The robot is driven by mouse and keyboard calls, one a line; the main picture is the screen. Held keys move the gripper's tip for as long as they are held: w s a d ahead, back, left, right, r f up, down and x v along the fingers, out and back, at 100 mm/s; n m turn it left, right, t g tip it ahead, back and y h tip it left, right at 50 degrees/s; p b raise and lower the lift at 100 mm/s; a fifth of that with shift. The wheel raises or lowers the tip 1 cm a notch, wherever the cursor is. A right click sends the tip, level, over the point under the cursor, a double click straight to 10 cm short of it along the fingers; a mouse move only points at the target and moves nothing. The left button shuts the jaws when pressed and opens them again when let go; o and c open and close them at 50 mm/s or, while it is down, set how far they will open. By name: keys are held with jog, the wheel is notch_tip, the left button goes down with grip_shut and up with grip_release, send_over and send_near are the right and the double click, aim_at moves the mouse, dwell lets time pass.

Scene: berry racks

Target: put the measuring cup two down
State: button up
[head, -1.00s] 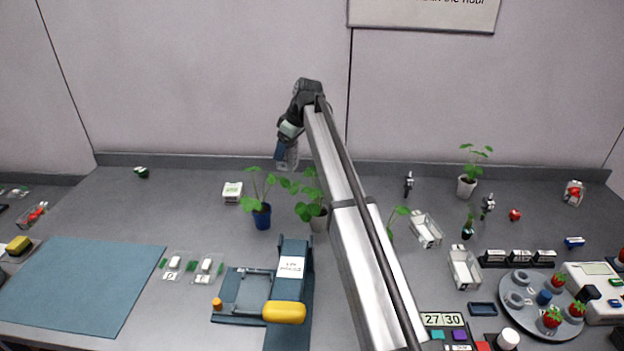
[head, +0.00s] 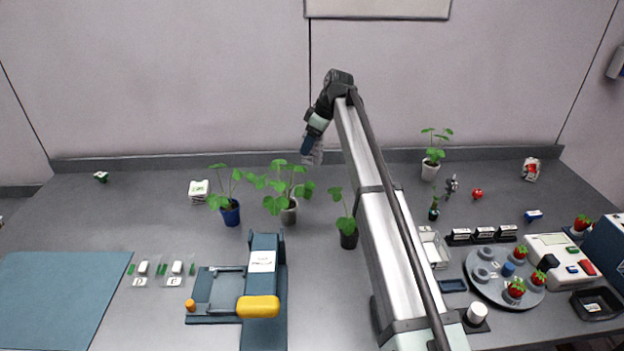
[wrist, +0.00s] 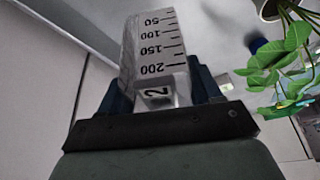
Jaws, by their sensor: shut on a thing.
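The measuring cup two (wrist: 158,45) is clear, with a black scale from 50 to 200 and a label reading 2. In the wrist view it sits between the blue fingers of my gripper (wrist: 158,88), which is shut on it. In the head view my gripper (head: 307,146) is raised near the back wall, above the back of the table. The cup (head: 314,157) shows there only as a small pale shape at the fingers. It is held in the air, above and behind the potted plants.
Potted plants stand below: a blue pot (head: 230,214), a grey pot (head: 289,213) and a dark pot (head: 348,238). A blue press with a yellow handle (head: 258,307) stands in front. A round grey tray (head: 478,262) with strawberries is at right. The back left table is mostly clear.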

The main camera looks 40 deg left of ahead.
aim_at(322, 146)
jog(key=shift+f, duration=4.75)
jog(key=shift+f, duration=0.1)
jog(key=o, duration=1.1)
jog(key=shift+c, duration=0.2)
jog(key=v, duration=1.2)
jog(key=shift+w, duration=0.1)
